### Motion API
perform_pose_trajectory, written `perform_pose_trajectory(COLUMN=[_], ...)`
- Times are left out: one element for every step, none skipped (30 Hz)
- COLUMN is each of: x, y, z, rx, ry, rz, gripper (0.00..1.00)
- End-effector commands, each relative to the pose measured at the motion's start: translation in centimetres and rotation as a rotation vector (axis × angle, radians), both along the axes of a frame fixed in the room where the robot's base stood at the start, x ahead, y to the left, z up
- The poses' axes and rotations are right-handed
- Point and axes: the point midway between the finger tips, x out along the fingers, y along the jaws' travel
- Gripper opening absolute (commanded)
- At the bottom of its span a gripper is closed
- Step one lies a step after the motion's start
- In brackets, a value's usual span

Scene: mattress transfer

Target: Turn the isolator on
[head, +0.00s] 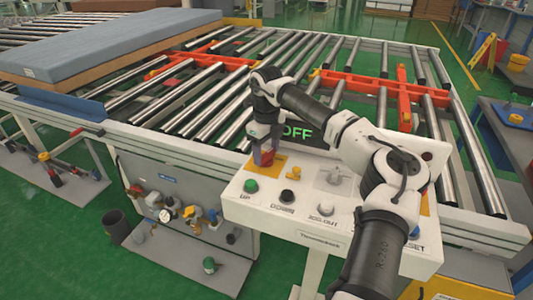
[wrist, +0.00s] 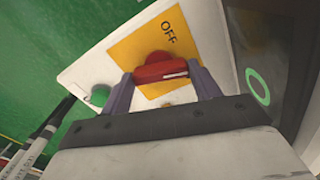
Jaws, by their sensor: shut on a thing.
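The isolator is a red rotary knob (wrist: 160,68) on a yellow plate (wrist: 188,42) with OFF printed on it. In the head view the red knob (head: 267,158) is at the upper left of the white control panel, partly hidden by my fingers. My gripper (wrist: 160,74) is shut on the red knob, one purple-grey finger on each side. It points down at the panel in the head view (head: 264,152). A dark display (head: 300,133) behind it reads OFF in green letters. Part of the display shows at the right of the wrist view (wrist: 262,88).
The panel (head: 300,217) also carries a green button (head: 251,186), a black button (head: 287,196) and a grey one (head: 326,210). A roller conveyor (head: 215,108) lies behind, with a blue-grey mattress (head: 100,45) at the left. My arm hides the panel's right part.

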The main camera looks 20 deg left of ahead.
Motion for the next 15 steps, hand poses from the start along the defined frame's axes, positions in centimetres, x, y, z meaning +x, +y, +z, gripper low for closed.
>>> perform_pose_trajectory(x=[0.03,0.03,0.03,0.05,0.06,0.05,0.04,0.04,0.04,0.05,0.05,0.06,0.05,0.05,0.04], y=[0.01,0.01,0.01,0.02,0.01,0.02,0.03,0.03,0.03,0.02,0.02,0.01,0.02,0.02,0.02], z=[-0.08,-0.09,-0.09,-0.08,-0.06,-0.03,-0.02,-0.02,-0.03,-0.03,-0.03,-0.02,-0.01,0.01,0.02], rx=[-0.001,-0.001,0.000,0.000,0.000,0.001,0.001,0.001,0.001,0.000,0.000,0.000,0.000,0.000,0.000], ry=[-0.002,-0.002,-0.002,-0.003,-0.003,-0.003,-0.003,-0.003,-0.003,-0.002,-0.002,-0.002,-0.002,-0.002,-0.002], rz=[-0.044,-0.072,-0.108,-0.135,-0.161,-0.194,-0.218,-0.242,-0.272,-0.294,-0.314,-0.339,-0.358,-0.375,-0.395], gripper=[0.39,0.39,0.39,0.39,0.39,0.39,0.39,0.39,0.39,0.39,0.39,0.39,0.39,0.39,0.39])
